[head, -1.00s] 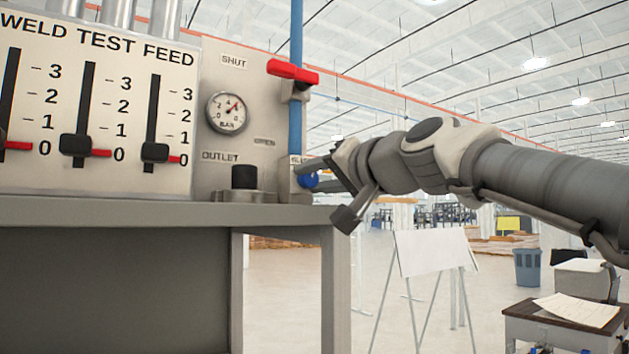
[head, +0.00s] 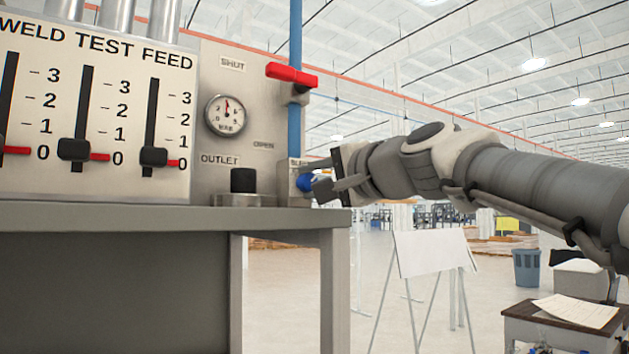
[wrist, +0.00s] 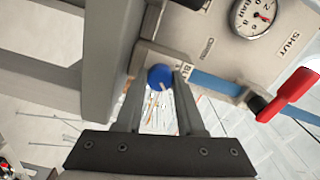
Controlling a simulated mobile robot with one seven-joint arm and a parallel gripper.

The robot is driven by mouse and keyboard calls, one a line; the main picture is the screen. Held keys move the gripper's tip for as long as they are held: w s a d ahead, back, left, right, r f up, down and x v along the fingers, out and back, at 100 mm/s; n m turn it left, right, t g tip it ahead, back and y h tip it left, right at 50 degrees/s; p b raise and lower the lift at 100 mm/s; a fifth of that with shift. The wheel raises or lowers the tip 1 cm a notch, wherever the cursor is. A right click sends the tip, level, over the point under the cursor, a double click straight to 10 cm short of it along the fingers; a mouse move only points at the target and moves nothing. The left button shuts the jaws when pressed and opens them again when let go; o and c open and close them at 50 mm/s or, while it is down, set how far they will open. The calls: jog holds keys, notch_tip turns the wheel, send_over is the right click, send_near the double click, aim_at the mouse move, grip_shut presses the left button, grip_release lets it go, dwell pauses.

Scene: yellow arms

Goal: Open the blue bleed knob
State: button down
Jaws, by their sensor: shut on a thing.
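The blue bleed knob (head: 304,182) sits on a small grey block at the foot of the blue pipe, at the right end of the bench. My gripper (head: 312,179) reaches it from the right, with its fingers around the knob. In the wrist view the round knob (wrist: 160,77) lies between the two fingertips (wrist: 160,82), and the gripper is shut on it. The fingers and wrist hide part of the knob in the head view. The pressure gauge (head: 227,115) has its needle pointing nearly straight up.
A red lever (head: 292,75) crosses the blue pipe (head: 295,130) above my gripper. A black outlet cap (head: 243,180) stands left of the knob on the bench (head: 150,214). The slider panel (head: 110,120) is farther left.

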dwell(0.3)
jog(key=c, duration=0.5)
grip_release()
jog(key=b+v, duration=0.3)
jog(key=v, duration=1.4)
jog(key=shift+s+d, duration=0.2)
notch_tip(320, 180, down, 26)
jog(key=s+n+g+h, duration=0.2)
jog(key=n+g+h, duration=0.2)
jog(key=g+h, duration=0.1)
jog(key=s+d+f+n+g+h, duration=0.1)
jog(key=s+f, duration=0.1)
jog(key=f, duration=0.5)
jog(key=s+d+f+n+g+h, duration=0.2)
jog(key=s+f, duration=0.1)
jog(key=f, duration=0.3)
jog(key=s+d+f+n+g+h, duration=0.1)
jog(key=s+f+h, duration=0.1)
jog(key=f, duration=0.5)
jog(key=shift+s+d+f, duration=0.25)
jog(key=shift+s+f, duration=0.05)
jog(key=shift+s, duration=0.35)
